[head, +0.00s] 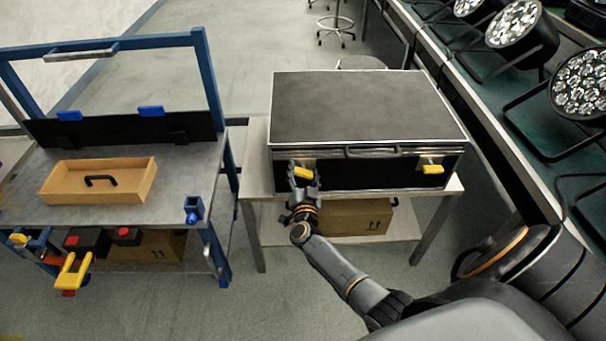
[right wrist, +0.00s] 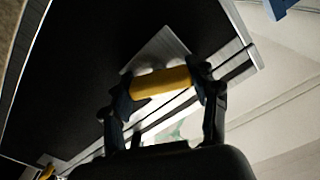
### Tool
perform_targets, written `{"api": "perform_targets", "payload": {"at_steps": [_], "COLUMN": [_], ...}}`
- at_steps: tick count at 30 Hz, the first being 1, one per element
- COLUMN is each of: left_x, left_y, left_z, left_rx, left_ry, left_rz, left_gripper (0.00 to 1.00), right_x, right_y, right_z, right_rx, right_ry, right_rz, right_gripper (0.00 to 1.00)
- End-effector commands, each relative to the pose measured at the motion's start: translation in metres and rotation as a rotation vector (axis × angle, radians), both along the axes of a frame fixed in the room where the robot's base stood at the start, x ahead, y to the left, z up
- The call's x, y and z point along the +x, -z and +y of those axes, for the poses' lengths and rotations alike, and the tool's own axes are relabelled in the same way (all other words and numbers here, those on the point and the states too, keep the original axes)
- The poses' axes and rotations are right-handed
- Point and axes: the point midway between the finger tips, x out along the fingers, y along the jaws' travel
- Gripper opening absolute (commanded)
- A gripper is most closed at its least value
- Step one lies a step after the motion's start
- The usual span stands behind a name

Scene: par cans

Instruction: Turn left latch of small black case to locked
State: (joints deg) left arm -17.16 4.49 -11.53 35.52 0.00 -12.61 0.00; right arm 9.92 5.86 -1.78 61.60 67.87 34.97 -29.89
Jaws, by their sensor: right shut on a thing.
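The small black case (head: 365,105) is closed, with its lid down, on a light table. Its left latch has a yellow handle (head: 303,171) on the front face; in the right wrist view the yellow handle (right wrist: 160,82) lies across a metal plate (right wrist: 157,50). The right latch (head: 432,169) also has a yellow handle, lying roughly level. My right gripper (head: 304,178) is at the left latch, with a finger at each end of the yellow handle; in the right wrist view the gripper (right wrist: 163,95) is shut on it. My left gripper is not in view.
A cardboard box (head: 355,218) sits on the shelf under the table (head: 450,188). A blue-framed cart (head: 215,160) with a wooden tray (head: 65,190) stands at the left. Stage lights (head: 520,35) line a bench at the right.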

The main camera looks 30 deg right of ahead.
Motion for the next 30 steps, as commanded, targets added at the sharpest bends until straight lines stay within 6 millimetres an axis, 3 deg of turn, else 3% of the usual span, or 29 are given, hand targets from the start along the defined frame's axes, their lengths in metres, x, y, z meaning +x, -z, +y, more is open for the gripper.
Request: {"api": "perform_targets", "payload": {"at_steps": [30], "left_x": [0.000], "left_y": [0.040], "left_z": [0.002], "left_rx": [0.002], "left_ry": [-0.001], "left_rz": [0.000], "left_gripper": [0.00], "right_x": [-0.001], "right_y": [0.004], "right_z": [-0.001], "right_rx": [0.790], "right_ry": [0.001], "right_rz": [-0.484], "right_gripper": [0.28]}}
